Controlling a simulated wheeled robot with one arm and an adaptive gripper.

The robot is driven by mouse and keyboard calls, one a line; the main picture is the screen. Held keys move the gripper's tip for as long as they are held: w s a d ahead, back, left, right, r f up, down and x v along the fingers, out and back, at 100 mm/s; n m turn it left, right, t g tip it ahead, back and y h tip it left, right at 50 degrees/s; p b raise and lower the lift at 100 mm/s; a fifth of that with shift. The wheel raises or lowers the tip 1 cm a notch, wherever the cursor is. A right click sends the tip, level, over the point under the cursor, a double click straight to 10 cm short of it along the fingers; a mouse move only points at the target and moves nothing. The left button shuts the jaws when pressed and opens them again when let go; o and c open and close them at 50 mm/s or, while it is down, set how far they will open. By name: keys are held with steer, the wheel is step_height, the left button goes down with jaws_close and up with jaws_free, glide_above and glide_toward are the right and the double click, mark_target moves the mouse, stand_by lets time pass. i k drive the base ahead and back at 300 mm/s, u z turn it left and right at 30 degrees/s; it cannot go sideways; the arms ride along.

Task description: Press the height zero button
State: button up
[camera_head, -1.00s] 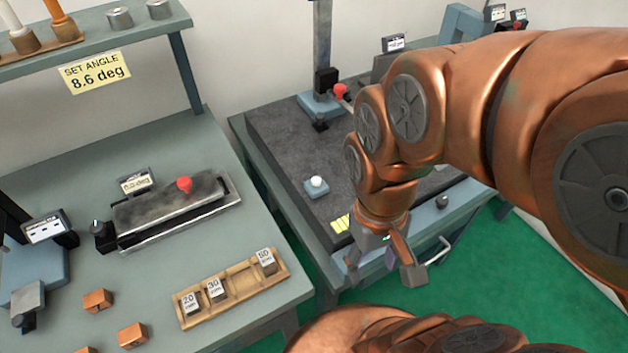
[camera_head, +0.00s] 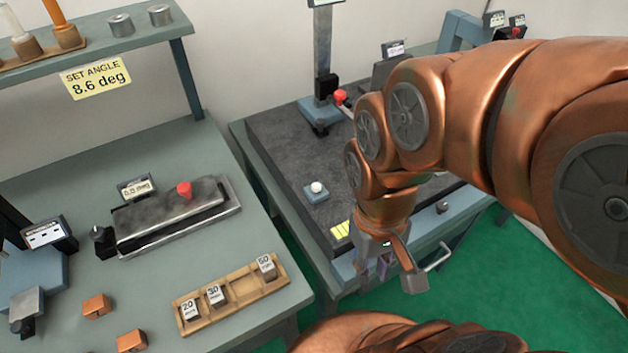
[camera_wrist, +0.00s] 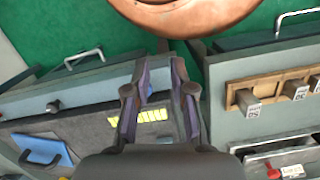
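A small blue block with a white round button (camera_head: 317,188) sits on the dark granite plate (camera_head: 275,150), but no label on it can be read. A height gauge stand with a blue base (camera_head: 322,115) and a red knob (camera_head: 340,96) stands behind it, partly behind my arm. I cannot tell for certain which part is the height zero button. My gripper (camera_head: 393,268) hangs past the plate's front edge, right of and nearer than the white button, touching nothing visible. In the wrist view my gripper (camera_wrist: 160,78) has its fingers apart with nothing between them.
The left bench holds a sine plate (camera_head: 170,215) with a red knob, a wooden rack (camera_head: 235,295) of marked blocks and several copper blocks. A yellow label (camera_head: 341,229) lies near the granite's front edge. A drawer handle (camera_head: 438,257) sticks out beside my gripper.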

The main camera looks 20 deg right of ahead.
mark_target(316, 187)
steer(key=u, duration=2.05)
steer(key=k, duration=1.3)
steer(key=u, duration=0.65)
